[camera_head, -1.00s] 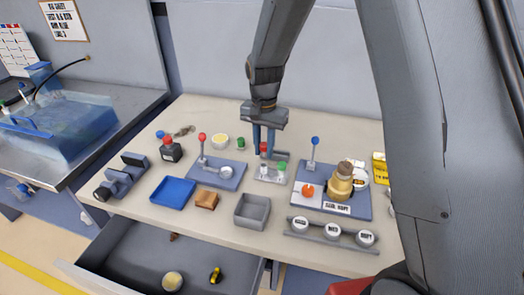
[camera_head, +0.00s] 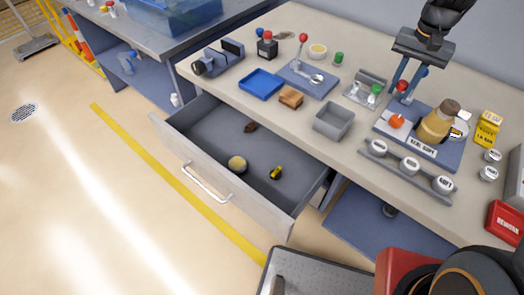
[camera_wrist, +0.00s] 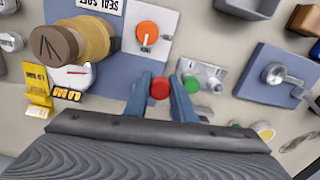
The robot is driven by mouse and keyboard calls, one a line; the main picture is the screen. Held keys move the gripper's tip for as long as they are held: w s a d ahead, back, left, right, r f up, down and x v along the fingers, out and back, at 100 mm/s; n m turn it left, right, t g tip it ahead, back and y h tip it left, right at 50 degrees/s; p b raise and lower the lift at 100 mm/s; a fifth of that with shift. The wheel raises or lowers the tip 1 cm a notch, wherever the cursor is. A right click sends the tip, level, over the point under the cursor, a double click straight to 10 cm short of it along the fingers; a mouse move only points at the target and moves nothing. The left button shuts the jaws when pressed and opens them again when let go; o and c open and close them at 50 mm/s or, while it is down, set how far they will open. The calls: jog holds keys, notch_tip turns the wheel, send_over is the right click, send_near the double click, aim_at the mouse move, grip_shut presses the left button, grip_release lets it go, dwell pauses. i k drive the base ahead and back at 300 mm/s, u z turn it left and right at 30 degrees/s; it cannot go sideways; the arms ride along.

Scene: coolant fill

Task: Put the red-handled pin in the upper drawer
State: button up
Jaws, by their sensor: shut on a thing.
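My gripper (camera_head: 408,88) is shut on the red-handled pin (camera_head: 402,86), above the bench. In the wrist view the red handle (camera_wrist: 160,87) sits between the two fingers (camera_wrist: 162,98); the pin's shank is hidden below it. The small metal holder (camera_head: 362,92) stands left of the gripper with a green-topped piece (camera_head: 376,89) at it. The open upper drawer (camera_head: 240,206) is below the bench front, to the lower left of the gripper. It holds a round yellowish thing (camera_head: 237,163), a yellow-and-black thing (camera_head: 276,173) and a small brown thing (camera_head: 250,127).
A board with an orange knob (camera_head: 396,122) and a brass-coloured fitting (camera_head: 438,124) lies under and beside my gripper. Much of the drawer floor is bare.

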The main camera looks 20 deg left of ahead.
aim_at(202, 142)
jog(key=u, duration=0.05)
jog(key=k, duration=1.4)
jog(key=u, duration=1.2)
jog(key=i, duration=1.7)
jog(key=z, duration=0.15)
